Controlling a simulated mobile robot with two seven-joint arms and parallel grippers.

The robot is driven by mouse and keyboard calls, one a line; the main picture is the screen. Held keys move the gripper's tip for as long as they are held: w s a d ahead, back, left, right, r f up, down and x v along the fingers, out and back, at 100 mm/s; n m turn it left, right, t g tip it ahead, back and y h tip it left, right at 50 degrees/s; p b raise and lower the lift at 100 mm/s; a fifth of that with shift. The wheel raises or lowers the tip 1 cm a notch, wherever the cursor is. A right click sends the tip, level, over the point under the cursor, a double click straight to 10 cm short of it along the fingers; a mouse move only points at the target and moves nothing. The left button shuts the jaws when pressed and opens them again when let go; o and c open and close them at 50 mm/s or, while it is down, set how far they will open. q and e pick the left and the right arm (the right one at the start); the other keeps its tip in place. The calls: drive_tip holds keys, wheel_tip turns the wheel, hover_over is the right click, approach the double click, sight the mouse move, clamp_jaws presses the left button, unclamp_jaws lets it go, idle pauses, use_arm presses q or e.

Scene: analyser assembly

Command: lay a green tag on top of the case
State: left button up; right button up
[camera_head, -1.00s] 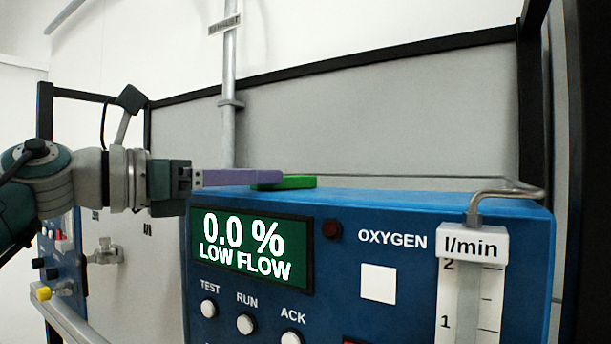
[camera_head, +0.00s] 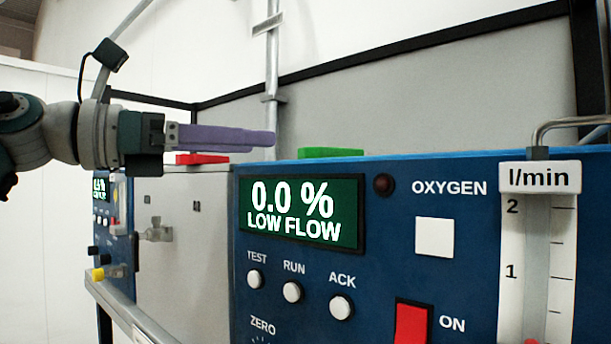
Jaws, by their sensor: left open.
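The green tag (camera_head: 331,153) lies on top of the blue case (camera_head: 450,168), near its front edge and to the left of its middle. My left gripper (camera_head: 272,141), with purple fingers, is to the left of the tag and a little higher. It is open and empty, with a visible gap between its fingertips and the tag. My right gripper is not in view.
A second blue panel (camera_head: 112,240) with knobs stands at the far left. A bent metal pipe (camera_head: 560,124) rises over the case's right side.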

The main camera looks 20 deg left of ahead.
use_arm(q)
drive_tip(key=s+r+n+t+h+b, duration=0.2)
drive_tip(key=s+n+t, duration=0.35)
drive_tip(key=n, duration=0.35)
drive_tip(key=s+a+f+n+g+y, duration=0.1)
drive_tip(key=a+f+n+y, duration=0.3)
drive_tip(key=f+n+y, duration=0.8)
drive_tip(key=s+a+f+n+g+y, duration=0.1)
drive_tip(key=a+f+n+y, duration=0.5)
drive_tip(key=n, duration=1)
drive_tip(key=s+d+f+n+g+h, duration=0.1)
drive_tip(key=s+d+f+n+g, duration=0.2)
drive_tip(key=f, duration=0.5)
drive_tip(key=s+d+f+n+g, duration=0.1)
drive_tip(key=s+d+f+g, duration=0.4)
drive_tip(key=f, duration=0.4)
drive_tip(key=s+d+f+g+h, duration=0.1)
drive_tip(key=s+d+f+g, duration=0.1)
drive_tip(key=s, duration=0.4)
drive_tip(key=s+d+f+n+g+h, duration=0.1)
drive_tip(key=s+d+f+g+h, duration=0.1)
drive_tip(key=s, duration=0.4)
drive_tip(key=shift+s+d+f+g, duration=0.4)
drive_tip(key=shift+d+f+g, duration=0.25)
drive_tip(key=shift+d+f, duration=0.15)
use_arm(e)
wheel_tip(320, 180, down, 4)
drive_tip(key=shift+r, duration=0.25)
